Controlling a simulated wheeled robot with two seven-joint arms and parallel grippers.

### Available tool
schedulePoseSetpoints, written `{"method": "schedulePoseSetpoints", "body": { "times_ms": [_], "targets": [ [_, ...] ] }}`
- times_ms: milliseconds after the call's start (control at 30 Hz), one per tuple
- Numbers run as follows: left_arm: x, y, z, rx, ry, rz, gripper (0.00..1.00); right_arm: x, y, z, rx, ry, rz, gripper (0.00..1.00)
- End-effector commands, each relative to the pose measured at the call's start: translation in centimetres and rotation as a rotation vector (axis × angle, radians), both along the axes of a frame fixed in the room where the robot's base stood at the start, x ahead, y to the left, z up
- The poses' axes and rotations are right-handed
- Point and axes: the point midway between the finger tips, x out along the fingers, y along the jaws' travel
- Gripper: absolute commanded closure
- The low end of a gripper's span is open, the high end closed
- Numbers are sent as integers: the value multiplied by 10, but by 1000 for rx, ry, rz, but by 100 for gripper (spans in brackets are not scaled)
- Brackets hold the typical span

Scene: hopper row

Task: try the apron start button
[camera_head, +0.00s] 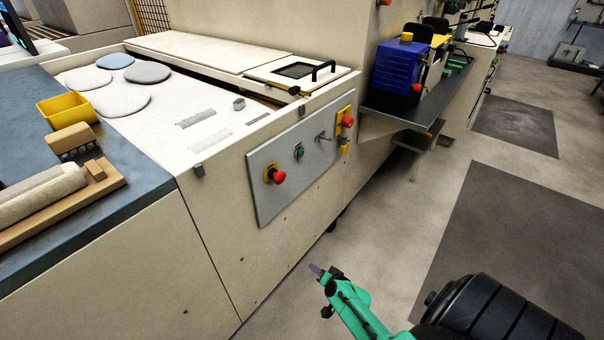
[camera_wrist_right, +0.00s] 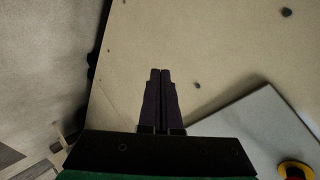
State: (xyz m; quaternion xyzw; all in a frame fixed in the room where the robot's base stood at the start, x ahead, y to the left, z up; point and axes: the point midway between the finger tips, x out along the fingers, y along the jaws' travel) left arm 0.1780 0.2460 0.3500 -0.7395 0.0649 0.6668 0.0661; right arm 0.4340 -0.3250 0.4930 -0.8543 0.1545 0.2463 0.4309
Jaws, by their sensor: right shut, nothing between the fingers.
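A grey control panel (camera_head: 305,180) is set on the front of the beige machine. On it are a red mushroom button on a yellow ring (camera_head: 276,175), a small green button (camera_head: 299,152), a small switch or lever (camera_head: 322,136), and another red button on a yellow box (camera_head: 347,122). I cannot read which is the apron start button. My right gripper (camera_head: 317,270) is shut and empty, below the panel and apart from it. In the right wrist view its fingers (camera_wrist_right: 160,72) are together, the panel (camera_wrist_right: 255,130) lower right. My left gripper is not in view.
A blue counter (camera_head: 130,165) at left holds a yellow bin (camera_head: 67,110) and a wooden board (camera_head: 115,186). A blue box (camera_head: 398,68) stands on a dark shelf (camera_head: 425,105) right of the panel. The floor in front is clear, with a dark mat (camera_head: 520,250).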

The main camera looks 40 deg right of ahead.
Motion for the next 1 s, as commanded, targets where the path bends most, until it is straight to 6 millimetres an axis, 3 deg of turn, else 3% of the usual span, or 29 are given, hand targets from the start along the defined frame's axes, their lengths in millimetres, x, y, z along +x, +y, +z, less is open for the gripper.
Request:
{"method": "schedulePoseSetpoints", "body": {
  "times_ms": [33,100,233,400,533,600,700,1000],
  "targets": [
    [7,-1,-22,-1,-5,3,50,25,-13,7,60,-103,-71,100],
    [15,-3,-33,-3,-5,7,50,56,-32,41,160,-256,-167,100],
    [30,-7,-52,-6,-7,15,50,94,-68,116,354,-553,-302,100],
    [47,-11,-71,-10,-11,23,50,103,-106,221,603,-920,-376,100],
    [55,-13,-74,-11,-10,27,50,92,-119,278,728,-1094,-373,100],
    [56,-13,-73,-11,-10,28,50,87,-122,295,762,-1138,-368,100],
    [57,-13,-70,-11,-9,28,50,85,-122,303,778,-1156,-364,100],
    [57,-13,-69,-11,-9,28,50,88,-122,303,778,-1152,-365,100]
  ]
}}
